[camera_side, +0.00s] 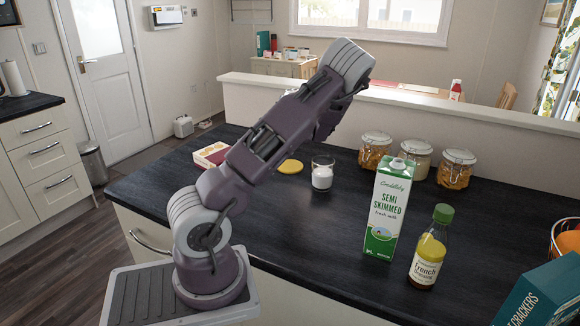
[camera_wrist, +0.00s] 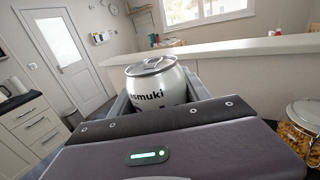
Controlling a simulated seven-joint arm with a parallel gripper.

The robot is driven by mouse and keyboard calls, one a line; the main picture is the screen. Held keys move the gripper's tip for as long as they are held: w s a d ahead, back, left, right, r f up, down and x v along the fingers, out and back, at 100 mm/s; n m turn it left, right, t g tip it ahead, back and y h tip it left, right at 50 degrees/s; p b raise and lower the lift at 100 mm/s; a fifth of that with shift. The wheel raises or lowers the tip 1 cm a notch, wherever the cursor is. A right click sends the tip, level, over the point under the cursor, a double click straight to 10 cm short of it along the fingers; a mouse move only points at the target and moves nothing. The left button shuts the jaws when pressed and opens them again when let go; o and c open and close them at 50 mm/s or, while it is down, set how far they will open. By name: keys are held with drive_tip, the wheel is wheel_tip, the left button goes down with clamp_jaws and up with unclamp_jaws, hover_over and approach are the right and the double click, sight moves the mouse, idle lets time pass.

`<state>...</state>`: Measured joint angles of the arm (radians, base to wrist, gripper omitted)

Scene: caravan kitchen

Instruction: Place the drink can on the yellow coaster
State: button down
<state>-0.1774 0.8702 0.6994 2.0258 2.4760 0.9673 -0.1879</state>
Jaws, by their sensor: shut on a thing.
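The drink can (camera_wrist: 155,82), white with dark lettering and a silver top, stands between the jaws of my gripper (camera_wrist: 157,97) in the wrist view. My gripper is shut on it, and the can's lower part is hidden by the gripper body. In the side view my arm hides the can and the jaws. The yellow coaster (camera_side: 290,166) lies flat on the dark counter, just right of my arm in the side view, with nothing seen on it. The coaster does not show in the wrist view.
A glass with white contents (camera_side: 322,175) stands close right of the coaster. A milk carton (camera_side: 388,210), a dressing bottle (camera_side: 428,248) and several jars (camera_side: 416,159) stand farther right. A red box (camera_side: 211,154) lies left. A low wall (camera_side: 400,125) runs behind the counter (camera_side: 310,235).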

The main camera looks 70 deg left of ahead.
drive_tip(key=s+a+g, duration=0.1)
drive_tip(key=s+a, duration=0.2)
drive_tip(key=a, duration=0.2)
drive_tip(key=shift+n, duration=0.3)
wheel_tip(320, 180, down, 15)
drive_tip(key=shift+w+r, duration=0.1)
drive_tip(key=c, duration=0.5)
unclamp_jaws()
